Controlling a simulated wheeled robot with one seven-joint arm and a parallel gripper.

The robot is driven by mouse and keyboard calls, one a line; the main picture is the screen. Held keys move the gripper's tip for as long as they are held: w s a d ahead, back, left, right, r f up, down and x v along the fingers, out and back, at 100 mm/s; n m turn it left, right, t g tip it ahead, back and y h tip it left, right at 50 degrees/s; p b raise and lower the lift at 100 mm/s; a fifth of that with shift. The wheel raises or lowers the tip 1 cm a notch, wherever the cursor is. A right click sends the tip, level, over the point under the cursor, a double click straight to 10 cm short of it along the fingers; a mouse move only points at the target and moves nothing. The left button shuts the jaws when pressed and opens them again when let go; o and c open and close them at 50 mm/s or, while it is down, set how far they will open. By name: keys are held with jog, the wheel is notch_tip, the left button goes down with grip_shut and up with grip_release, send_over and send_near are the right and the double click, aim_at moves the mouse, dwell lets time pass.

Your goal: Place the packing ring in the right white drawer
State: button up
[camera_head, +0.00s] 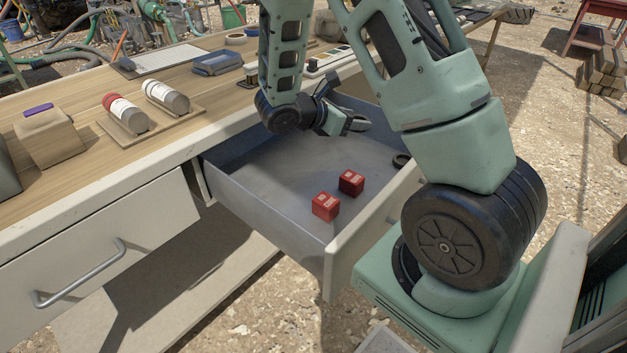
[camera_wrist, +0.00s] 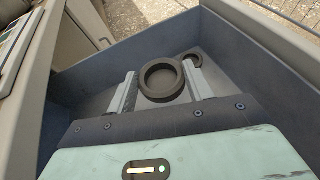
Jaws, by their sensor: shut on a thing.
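The right white drawer (camera_head: 265,192) is pulled open, with a grey inside. My gripper (camera_head: 352,123) is over the drawer's back right part, above its floor. In the wrist view my gripper is shut on a dark round packing ring (camera_wrist: 144,83), which sits between the two grey fingers. The ring is hidden or too small to make out in the head view. Whether it touches the drawer floor is unclear.
Two red boxes (camera_head: 325,206) (camera_head: 351,182) lie in the drawer near its front. A smaller dark ring (camera_head: 401,160) lies in a drawer corner. The left drawer (camera_head: 95,245) is shut.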

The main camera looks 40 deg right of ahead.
notch_tip(320, 180, down, 10)
jog(key=shift+r+b, duration=0.25)
jog(key=shift+b, duration=0.7)
jog(key=shift+f+b, duration=0.3)
jog(key=shift+f, duration=0.15)
jog(key=shift+f, duration=0.2)
jog(key=o, duration=0.9)
jog(key=shift+o, duration=0.2)
jog(key=shift+r, duration=0.1)
jog(key=r+p+v, duration=0.1)
jog(key=p+v, duration=0.1)
jog(key=v, duration=1)
